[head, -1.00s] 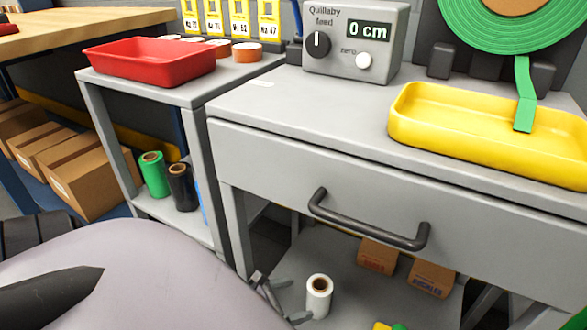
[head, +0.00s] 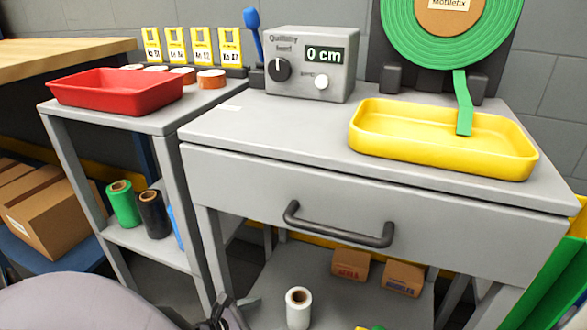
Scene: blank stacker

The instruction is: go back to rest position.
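A rounded pale part of my own body fills the lower left corner of the head view. A small dark part at the bottom edge, left of the white roll, may belong to one of my grippers, but I cannot tell which or what state it is in. No gripper fingers show clearly. The grey drawer table (head: 300,150) stands ahead with its drawer (head: 430,215) shut. The dark drawer handle (head: 338,232) is free, with nothing on it.
A yellow tray (head: 440,158) and a feed box (head: 310,65) reading 0 cm stand on the table, below a green tape reel (head: 395,25). A red tray (head: 115,92) sits on the side stand. A white roll (head: 298,308) and small cartons (head: 350,265) are on the lower shelf.

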